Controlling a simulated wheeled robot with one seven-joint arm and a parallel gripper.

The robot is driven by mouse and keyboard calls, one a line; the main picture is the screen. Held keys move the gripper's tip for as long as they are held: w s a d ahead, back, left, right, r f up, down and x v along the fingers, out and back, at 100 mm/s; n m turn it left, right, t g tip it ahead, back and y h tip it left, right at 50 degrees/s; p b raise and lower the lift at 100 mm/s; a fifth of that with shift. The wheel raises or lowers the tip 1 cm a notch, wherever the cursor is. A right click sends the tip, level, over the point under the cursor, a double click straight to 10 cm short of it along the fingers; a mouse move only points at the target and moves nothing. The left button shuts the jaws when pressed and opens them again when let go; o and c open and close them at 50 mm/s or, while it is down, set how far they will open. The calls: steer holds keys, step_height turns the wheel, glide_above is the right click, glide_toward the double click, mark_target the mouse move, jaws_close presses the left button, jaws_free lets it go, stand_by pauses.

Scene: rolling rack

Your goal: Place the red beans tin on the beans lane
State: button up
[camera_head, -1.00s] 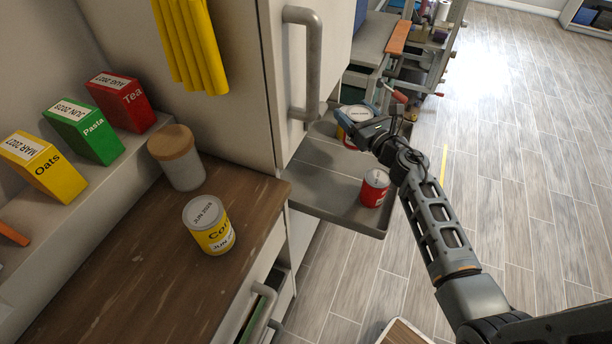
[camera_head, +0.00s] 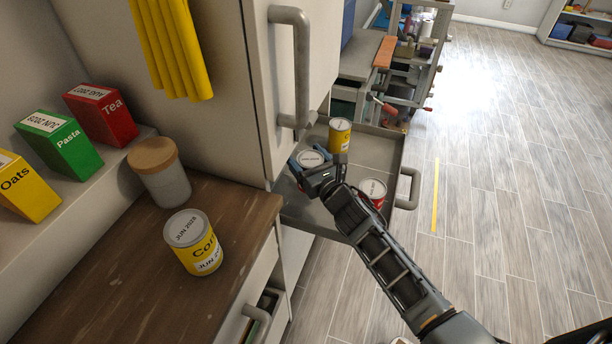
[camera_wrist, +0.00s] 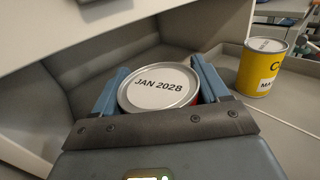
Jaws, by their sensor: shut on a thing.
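My gripper (camera_head: 312,170) is shut on a tin with a grey lid reading JAN 2028, the red tin (camera_wrist: 160,90). A red sliver of its side shows at the right finger in the wrist view; most of its body is hidden. Its lid (camera_head: 311,158) also shows in the head view, over the left part of the pull-out grey tray (camera_head: 378,150). I cannot tell whether it touches the tray floor. A yellow tin (camera_head: 340,136) stands upright behind it, and it also shows at the right in the wrist view (camera_wrist: 262,68). Another red tin (camera_head: 373,191) stands beside my forearm. Lane labels are not readable.
The tall cabinet with a bar handle (camera_head: 292,70) is close left of my gripper. The tray's front handle (camera_head: 411,188) sticks out to the right. A corn tin (camera_head: 194,243) and a lidded jar (camera_head: 160,172) stand on the wooden counter (camera_head: 145,285). The right floor is clear.

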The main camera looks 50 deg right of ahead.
steer(key=shift+a+f+b, duration=0.1)
steer(key=shift+f+b, duration=0.45)
steer(key=shift+f, duration=1.35)
steer(key=shift+f, duration=0.25)
steer(key=o, duration=1.5)
steer(key=shift+r, duration=0.15)
steer(key=b+v, duration=0.3)
steer(key=v, duration=0.7)
steer(key=shift+s, duration=0.2)
steer(key=shift+b+v, duration=0.35)
steer(key=shift+v, duration=0.45)
